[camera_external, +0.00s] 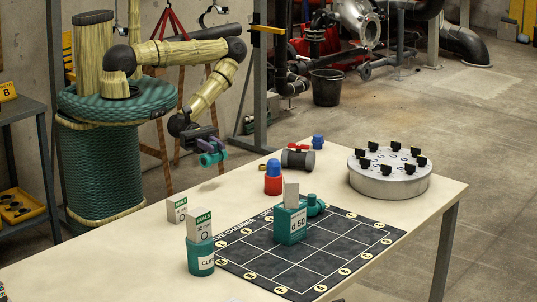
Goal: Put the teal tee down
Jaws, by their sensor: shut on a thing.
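My gripper (205,147) is shut on the teal tee (214,158), a small teal pipe fitting. It holds the tee in the air at the upper middle of the view, clear of any surface. In the picture the tee appears above and beyond the table's back left edge; its exact height is hard to tell. The fingers hide part of the tee.
The table (150,262) bears a dark gridded mat (275,270). A teal d 50 box (291,224), a teal cup (200,262), a red-and-blue piece (273,178), a grey valve (298,158) and a round metal flange (388,187) stand there. The table's left front is bare.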

